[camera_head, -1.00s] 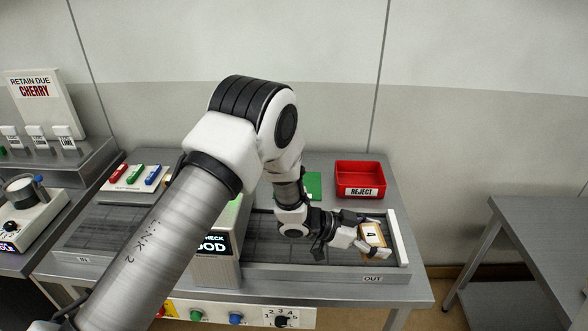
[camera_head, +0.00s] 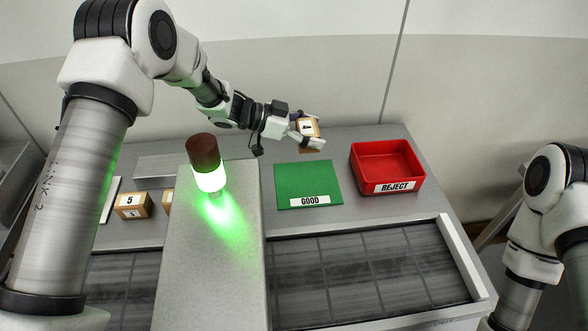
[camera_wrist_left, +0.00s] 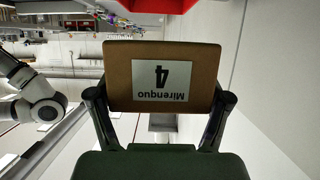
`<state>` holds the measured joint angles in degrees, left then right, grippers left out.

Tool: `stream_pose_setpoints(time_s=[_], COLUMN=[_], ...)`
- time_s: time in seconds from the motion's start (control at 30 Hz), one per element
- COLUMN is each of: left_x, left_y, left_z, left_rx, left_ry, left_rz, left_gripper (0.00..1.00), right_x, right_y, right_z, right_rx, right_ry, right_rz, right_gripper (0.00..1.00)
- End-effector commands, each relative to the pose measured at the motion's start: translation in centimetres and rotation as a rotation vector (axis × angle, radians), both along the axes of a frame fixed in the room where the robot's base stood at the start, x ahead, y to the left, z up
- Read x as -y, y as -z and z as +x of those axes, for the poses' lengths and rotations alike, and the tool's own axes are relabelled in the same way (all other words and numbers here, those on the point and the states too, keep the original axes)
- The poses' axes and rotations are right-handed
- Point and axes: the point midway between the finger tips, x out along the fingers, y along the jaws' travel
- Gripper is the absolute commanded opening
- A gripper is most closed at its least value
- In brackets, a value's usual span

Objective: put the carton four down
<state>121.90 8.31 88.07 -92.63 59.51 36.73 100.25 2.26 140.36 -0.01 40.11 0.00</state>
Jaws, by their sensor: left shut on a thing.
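Carton four (camera_head: 309,127) is a small brown box with a white label. It shows large in the left wrist view (camera_wrist_left: 162,78), its "4" and "Mirenquo" upside down there. My left gripper (camera_head: 306,133) is shut on it, one finger on each side, and holds it up just behind the green mat (camera_head: 306,179) marked GOOD. The mat looks empty. The red bin (camera_head: 400,160) marked REJECT stands right of the mat. My right arm shows at the right edge of the head view, but its gripper is out of view.
A grey hood (camera_head: 213,265) with a green-lit lamp (camera_head: 209,180) stands left of the mat. A carton marked 5 (camera_head: 131,205) sits left of the hood, another partly hidden beside it. The dark conveyor (camera_head: 360,270) in front looks empty, with a white end stop (camera_head: 462,257).

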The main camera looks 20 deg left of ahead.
Motion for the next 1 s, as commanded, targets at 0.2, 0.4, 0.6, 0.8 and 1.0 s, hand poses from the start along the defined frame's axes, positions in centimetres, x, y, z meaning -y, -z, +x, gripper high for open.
stream_pose_setpoints(time_s=[0.2,0.4,0.6,0.8,1.0], left_x=[0.1,0.1,0.1,0.1,0.1], left_y=[3.5,6.8,9.9,10.0,10.7], left_z=[-0.1,-0.1,-0.1,-0.1,-0.1], left_rx=[-0.004,-0.002,0.000,0.001,0.001], left_ry=[0.002,0.001,0.000,0.000,0.000], left_rz=[-0.001,0.000,-0.001,-0.001,-0.001], left_gripper=[0.33,0.33,0.33,0.33,0.33], right_x=[0.0,0.0,0.0,0.0,0.0], right_y=[-1.2,-2.0,-2.7,-2.5,-1.9], right_z=[0.0,0.0,0.0,0.0,0.0], right_rx=[0.000,0.000,0.000,0.000,0.000], right_ry=[0.001,0.001,0.001,0.001,0.001], right_rz=[0.000,0.000,0.000,0.000,0.000], right_gripper=[0.40,0.40,0.40,0.40,0.40])
